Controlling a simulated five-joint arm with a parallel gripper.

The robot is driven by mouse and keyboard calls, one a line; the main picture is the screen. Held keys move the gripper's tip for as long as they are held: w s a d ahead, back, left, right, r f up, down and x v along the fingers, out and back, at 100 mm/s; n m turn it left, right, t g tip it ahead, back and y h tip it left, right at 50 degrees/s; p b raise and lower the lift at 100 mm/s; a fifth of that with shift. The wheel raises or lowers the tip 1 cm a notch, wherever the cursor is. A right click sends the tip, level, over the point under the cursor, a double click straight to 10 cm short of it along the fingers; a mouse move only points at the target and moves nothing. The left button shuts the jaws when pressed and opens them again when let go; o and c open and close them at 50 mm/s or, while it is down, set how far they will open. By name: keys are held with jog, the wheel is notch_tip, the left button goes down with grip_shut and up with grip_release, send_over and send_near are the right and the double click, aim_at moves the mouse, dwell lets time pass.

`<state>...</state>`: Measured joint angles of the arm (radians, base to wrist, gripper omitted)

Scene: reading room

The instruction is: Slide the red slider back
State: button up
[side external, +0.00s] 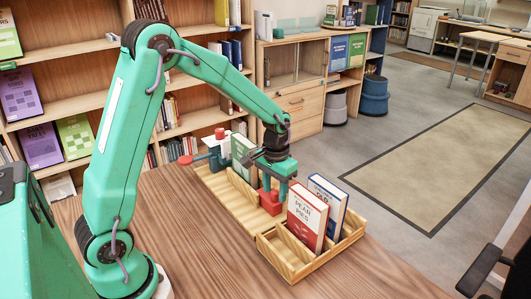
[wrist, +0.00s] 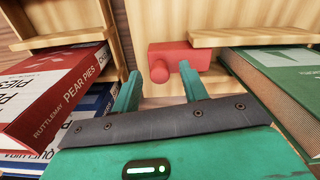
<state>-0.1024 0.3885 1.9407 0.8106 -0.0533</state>
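The red slider (side external: 270,207) sits in the wooden rack (side external: 233,197) on the table, near the rack's middle. In the wrist view it is a red block with a round knob (wrist: 160,72). My gripper (side external: 277,183) is directly over the slider, pointing down. In the wrist view its two green fingers (wrist: 161,82) stand apart, one on each side of the knob, with a visible gap to both. My gripper is open and holds nothing. The slider's lower part is hidden by wood and the fingers.
A red book (side external: 306,219) and a blue book (side external: 328,206) stand upright in the near compartment. A green book (side external: 242,153) stands at the far end, beside red and white parts (side external: 220,135). Bare table (side external: 180,240) lies left of the rack.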

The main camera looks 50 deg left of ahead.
dwell(0.3)
jog(key=shift+r, duration=3.9)
jog(key=m, duration=0.6)
jog(key=shift+m, duration=0.3)
jog(key=m, duration=0.4)
jog(key=shift+w, duration=0.1)
jog(key=m, duration=0.3)
jog(key=shift+m, duration=0.4)
jog(key=shift+f, duration=0.1)
jog(key=shift+f, duration=3.85)
